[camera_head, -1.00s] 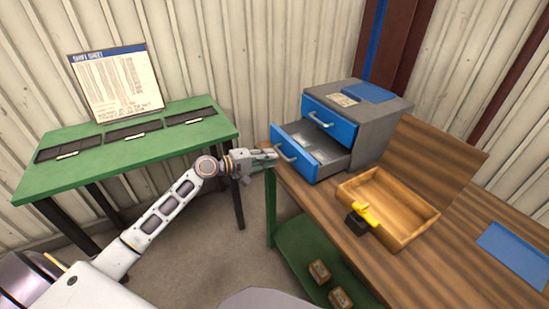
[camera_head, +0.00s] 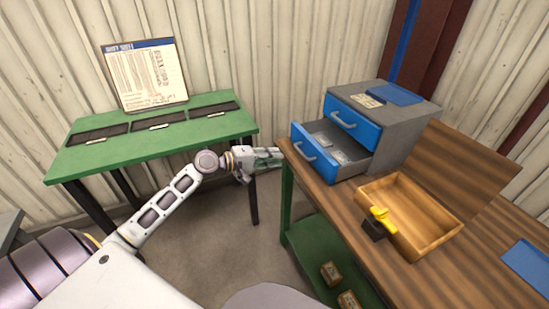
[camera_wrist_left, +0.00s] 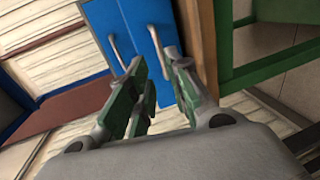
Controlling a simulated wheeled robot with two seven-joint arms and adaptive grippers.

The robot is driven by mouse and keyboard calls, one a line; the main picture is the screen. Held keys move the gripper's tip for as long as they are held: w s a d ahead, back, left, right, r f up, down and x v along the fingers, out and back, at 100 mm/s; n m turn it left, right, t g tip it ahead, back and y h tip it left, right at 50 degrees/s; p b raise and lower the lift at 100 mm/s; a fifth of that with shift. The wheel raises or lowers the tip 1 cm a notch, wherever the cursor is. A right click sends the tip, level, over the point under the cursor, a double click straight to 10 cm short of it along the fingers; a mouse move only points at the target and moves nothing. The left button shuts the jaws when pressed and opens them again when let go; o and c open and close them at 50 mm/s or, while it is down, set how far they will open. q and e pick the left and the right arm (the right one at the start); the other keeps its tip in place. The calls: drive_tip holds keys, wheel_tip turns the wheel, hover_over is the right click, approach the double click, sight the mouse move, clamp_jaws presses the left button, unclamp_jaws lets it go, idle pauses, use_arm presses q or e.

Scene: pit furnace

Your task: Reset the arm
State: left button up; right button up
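My left arm reaches in from the left in the head view, and its gripper (camera_head: 268,158) is beside the left end of the wooden workbench (camera_head: 375,245), in front of the open drawer. My right gripper does not show in either view.
A grey cabinet (camera_head: 410,118) stands on the bench with its lower blue drawer (camera_head: 313,155) pulled out. A wooden box (camera_head: 440,228) with a yellow-handled item (camera_head: 380,216) is nearby. A green table (camera_head: 150,145) stands at left, with floor between.

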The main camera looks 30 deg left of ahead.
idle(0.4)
